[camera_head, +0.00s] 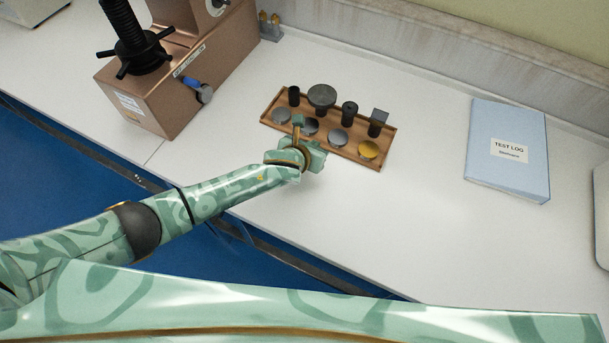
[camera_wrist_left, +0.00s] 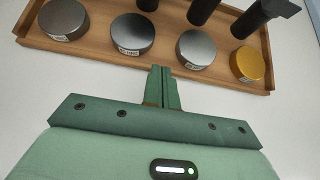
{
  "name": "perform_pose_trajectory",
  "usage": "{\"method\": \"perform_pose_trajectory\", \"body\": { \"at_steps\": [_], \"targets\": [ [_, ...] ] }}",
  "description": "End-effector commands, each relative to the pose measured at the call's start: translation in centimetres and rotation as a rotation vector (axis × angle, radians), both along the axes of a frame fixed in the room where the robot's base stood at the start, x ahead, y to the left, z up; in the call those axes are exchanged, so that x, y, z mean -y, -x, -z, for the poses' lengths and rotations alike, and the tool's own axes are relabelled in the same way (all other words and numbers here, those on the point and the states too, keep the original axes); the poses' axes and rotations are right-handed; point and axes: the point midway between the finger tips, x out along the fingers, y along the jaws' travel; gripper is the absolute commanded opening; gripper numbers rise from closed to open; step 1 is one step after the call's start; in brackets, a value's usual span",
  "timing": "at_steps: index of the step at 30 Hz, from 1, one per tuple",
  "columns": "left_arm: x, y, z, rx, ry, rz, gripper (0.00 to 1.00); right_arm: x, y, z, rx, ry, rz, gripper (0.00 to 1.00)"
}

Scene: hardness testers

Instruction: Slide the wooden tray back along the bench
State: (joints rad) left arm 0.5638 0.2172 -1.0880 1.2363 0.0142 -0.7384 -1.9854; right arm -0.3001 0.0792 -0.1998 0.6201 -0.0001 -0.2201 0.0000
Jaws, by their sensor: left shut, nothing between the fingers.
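The wooden tray (camera_head: 350,152) lies on the white bench in the head view, holding several dark fittings at its back and several round discs along its front, one of them gold. In the left wrist view its front edge (camera_wrist_left: 100,61) crosses the upper part. My left gripper (camera_head: 299,122) is at the near side of the tray, toward its left half. In the left wrist view its shut fingertips (camera_wrist_left: 160,70) are empty and meet or overlap the tray's front edge; I cannot tell whether they touch it. My right gripper is not in view.
A brown hardness tester (camera_head: 165,85) stands left of the tray. A blue test log binder (camera_head: 508,150) lies to the right. A small grey stand (camera_head: 270,27) is near the back wall (camera_head: 450,48). Bare bench shows between the tray and the wall.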

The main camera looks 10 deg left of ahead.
Motion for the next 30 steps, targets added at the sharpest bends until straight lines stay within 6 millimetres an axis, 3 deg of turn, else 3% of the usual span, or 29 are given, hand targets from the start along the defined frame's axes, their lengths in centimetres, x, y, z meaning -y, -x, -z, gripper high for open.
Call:
{"method": "perform_pose_trajectory", "body": {
  "at_steps": [7,22,30],
  "targets": [
    [0.3,-1.4,0.3,-0.003,-0.004,-0.003,0.00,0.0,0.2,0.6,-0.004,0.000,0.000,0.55],
    [0.5,-1.8,0.4,-0.005,-0.004,-0.003,0.00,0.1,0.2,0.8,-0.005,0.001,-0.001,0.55],
    [1.0,-3.2,0.5,-0.004,-0.004,-0.003,0.00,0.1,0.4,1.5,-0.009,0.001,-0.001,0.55]
  ]
}}
